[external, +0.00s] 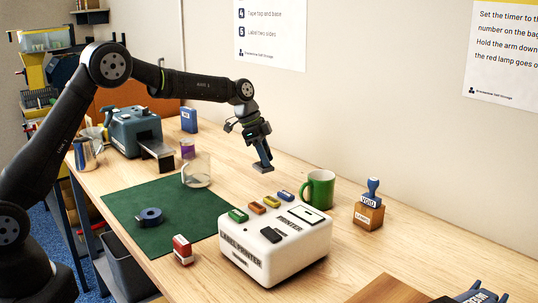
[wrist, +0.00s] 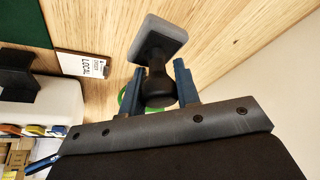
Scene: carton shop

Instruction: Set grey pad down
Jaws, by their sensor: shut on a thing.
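The grey pad (external: 262,168) hangs under my gripper (external: 264,158) in the external view, above the bare wood between the glass jar and the green mug. In the wrist view the grey pad (wrist: 170,32) shows as a pale grey block on a black stem with a rounded knob. My gripper (wrist: 160,84) is shut on that stem, with a blue finger on each side. The pad appears clear of the table, but the exact gap is hard to judge.
The label printer (external: 275,245) with coloured blocks stands in front. A green mug (external: 318,188) and a VOID stamp (external: 371,205) are to the right.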

